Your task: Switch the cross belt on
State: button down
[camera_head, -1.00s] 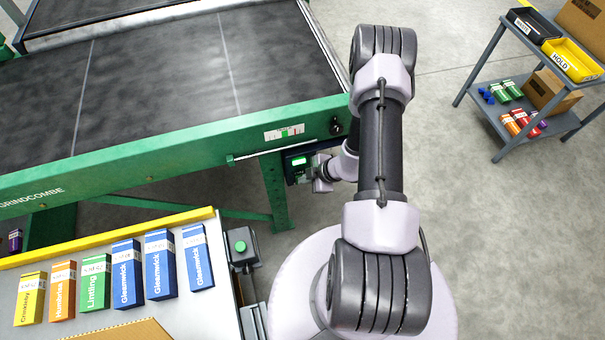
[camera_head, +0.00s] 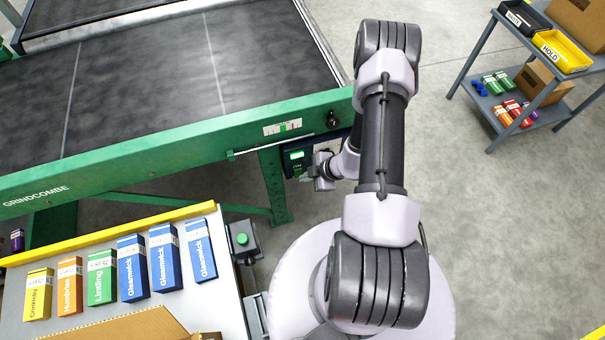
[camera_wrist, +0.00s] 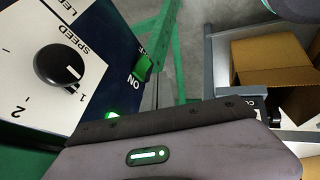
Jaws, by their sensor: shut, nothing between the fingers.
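The control box (camera_head: 297,157) hangs under the green frame at the near right corner of the dark belt (camera_head: 140,85). In the wrist view its panel (camera_wrist: 100,25) shows a black speed knob (camera_wrist: 58,68) with its mark near 1, and a green switch (camera_wrist: 143,68) beside the word ON. A small green light (camera_wrist: 112,115) glows near the panel's lower edge. My gripper (camera_head: 307,177) is shut and empty, close to the box's lower right. Its body fills the bottom of the wrist view; the fingertips are not clear, so I cannot tell whether they touch the box.
A table (camera_head: 222,290) with several cartons stands at lower left, with a green push button (camera_head: 241,239) at its right side. A grey cart (camera_head: 492,110) with trays and cartons stands at upper right. The floor between my arm and the cart is clear.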

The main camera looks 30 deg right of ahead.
jog(key=p+v, duration=0.4)
jog(key=v, duration=0.6)
jog(key=shift+r+p, duration=0.3)
jog(key=shift+s, duration=0.15)
